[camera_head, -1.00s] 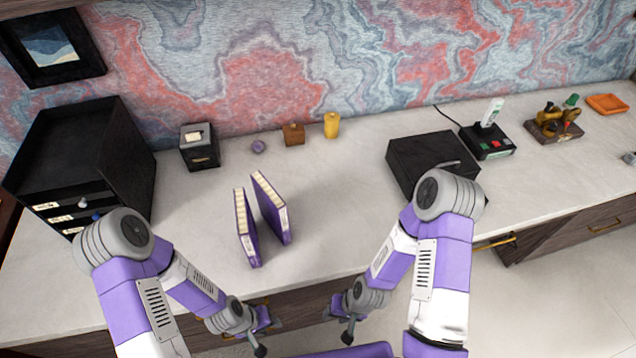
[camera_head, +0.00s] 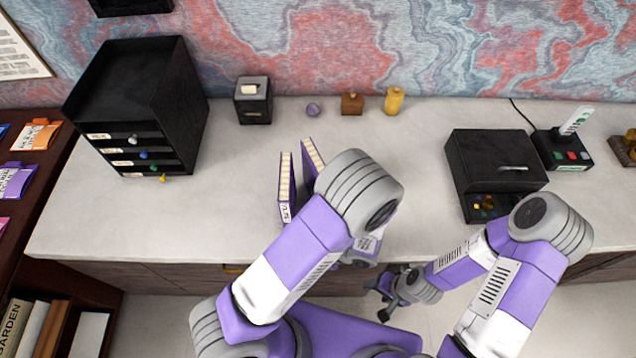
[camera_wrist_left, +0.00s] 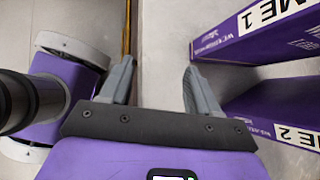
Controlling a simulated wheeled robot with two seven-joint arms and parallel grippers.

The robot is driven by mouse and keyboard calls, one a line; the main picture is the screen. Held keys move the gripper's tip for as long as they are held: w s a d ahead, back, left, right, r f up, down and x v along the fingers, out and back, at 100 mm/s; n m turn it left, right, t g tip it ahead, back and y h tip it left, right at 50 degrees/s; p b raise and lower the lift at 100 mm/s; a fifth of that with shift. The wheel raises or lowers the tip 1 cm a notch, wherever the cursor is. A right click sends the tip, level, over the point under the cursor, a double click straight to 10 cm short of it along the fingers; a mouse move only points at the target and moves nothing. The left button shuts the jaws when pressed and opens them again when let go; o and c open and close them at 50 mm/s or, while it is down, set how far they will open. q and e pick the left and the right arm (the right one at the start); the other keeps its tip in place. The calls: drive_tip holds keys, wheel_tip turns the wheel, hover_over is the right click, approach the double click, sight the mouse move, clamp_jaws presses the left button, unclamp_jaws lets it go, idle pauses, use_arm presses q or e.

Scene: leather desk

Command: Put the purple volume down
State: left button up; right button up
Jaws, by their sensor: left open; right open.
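Two purple volumes stand upright on the desk, the left one (camera_head: 286,190) and the right one (camera_head: 312,155) partly hidden behind my left arm. In the left wrist view, the volume whose label ends in "ME 1" (camera_wrist_left: 262,40) is at the upper right. The one ending in "ME 2" (camera_wrist_left: 270,97) is below it. My left gripper (camera_wrist_left: 157,72) is open and empty; its right finger is close to the volumes, with neither volume between the fingers. My right gripper (camera_head: 376,300) is open and empty in front of the desk edge.
A black drawer unit (camera_head: 135,95) stands left on the desk (camera_head: 110,215). A black box (camera_head: 252,100), purple ball (camera_head: 313,109), wooden block (camera_head: 352,103) and yellow cylinder (camera_head: 394,100) line the back. A black case (camera_head: 495,160) stands right. Desk left of the volumes is clear.

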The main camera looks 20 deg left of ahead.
use_arm(q)
drive_tip(key=w+d+r+m+t+y+b, duration=0.2)
drive_tip(key=w+d+r+m+t+b, duration=0.1)
drive_tip(key=w+d+r+m+t, duration=0.45)
drive_tip(key=w+a+m+t+b, duration=0.1)
drive_tip(key=w+a+m+t, duration=0.4)
drive_tip(key=w+a, duration=0.4)
drive_tip(key=shift+w+a+t+y, duration=0.2)
drive_tip(key=shift+w+t+y, duration=0.25)
drive_tip(key=shift+w, duration=0.1)
clamp_jaws()
